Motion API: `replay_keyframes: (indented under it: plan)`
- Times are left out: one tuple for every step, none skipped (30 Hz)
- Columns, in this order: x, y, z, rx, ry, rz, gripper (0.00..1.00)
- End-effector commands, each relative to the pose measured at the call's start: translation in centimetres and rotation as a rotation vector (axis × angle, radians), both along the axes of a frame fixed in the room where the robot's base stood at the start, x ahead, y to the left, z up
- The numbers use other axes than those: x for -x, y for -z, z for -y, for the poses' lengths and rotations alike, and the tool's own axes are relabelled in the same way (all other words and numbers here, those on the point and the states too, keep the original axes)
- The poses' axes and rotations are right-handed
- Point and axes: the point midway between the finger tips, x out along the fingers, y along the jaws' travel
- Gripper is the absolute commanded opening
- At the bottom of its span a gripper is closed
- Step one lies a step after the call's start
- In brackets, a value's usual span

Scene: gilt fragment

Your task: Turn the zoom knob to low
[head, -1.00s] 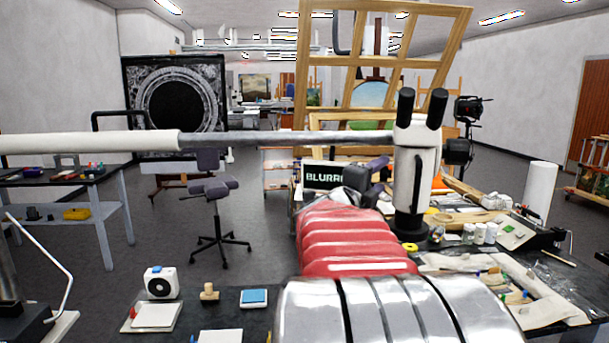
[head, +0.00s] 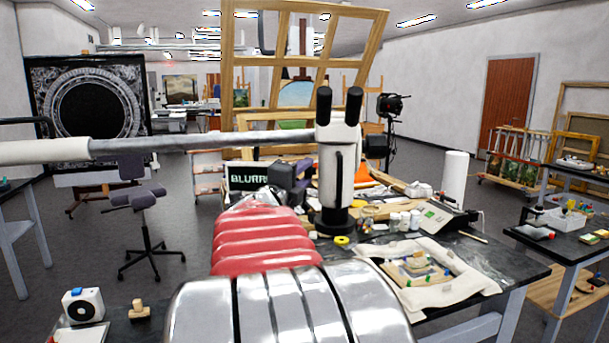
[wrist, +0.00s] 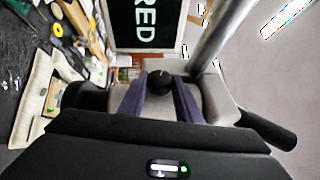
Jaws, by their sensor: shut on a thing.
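The microscope (head: 338,180) is a pale body with two black eyepieces, hung on a long boom (head: 200,145). In the wrist view its pale housing (wrist: 212,98) lies past my fingers. The zoom knob (wrist: 160,78) is small, round and black with a light mark; its scale is too small to read. My gripper (wrist: 160,95) has its two purple-grey fingers on either side of the knob, shut on it. In the head view my gripper (head: 303,168) is at the left side of the microscope, and the knob is hidden there.
A screen (head: 246,177) reading "BLURR…" stands left of my gripper; the wrist view shows "RED" on it. The bench holds white jars (head: 404,221), a yellow ring (head: 342,240) and a tray with a fragment (head: 430,270). A wooden lattice frame (head: 300,60) stands behind.

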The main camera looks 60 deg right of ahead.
Motion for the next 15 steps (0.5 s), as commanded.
replay_keyframes:
  plan:
    - [-0.06,0.31,0.02,-0.006,-0.001,-0.002,0.08]
    - [-0.06,0.31,0.02,-0.007,-0.001,-0.002,0.08]
    - [-0.05,0.31,0.03,-0.01,-0.001,-0.003,0.08]
    - [-0.05,0.31,0.03,-0.014,0.0,-0.004,0.08]
    - [-0.04,0.31,0.03,-0.018,0.0,-0.006,0.08]
    - [-0.02,0.29,0.04,-0.025,0.001,-0.009,0.08]
    - [0.0,0.26,0.05,-0.031,0.002,-0.012,0.08]
    - [0.03,0.24,0.05,-0.038,0.003,-0.015,0.08]
    - [0.03,0.22,0.05,-0.049,0.003,-0.019,0.08]
    - [0.04,0.24,0.05,-0.058,0.003,-0.023,0.08]
    - [0.03,0.23,0.05,-0.067,0.004,-0.028,0.08]
    - [0.05,0.22,0.05,-0.079,0.004,-0.033,0.08]
    - [0.06,0.22,0.05,-0.088,0.004,-0.035,0.08]
    - [0.05,0.19,0.06,-0.096,0.003,-0.041,0.08]
    - [0.04,0.19,0.06,-0.107,0.003,-0.046,0.08]
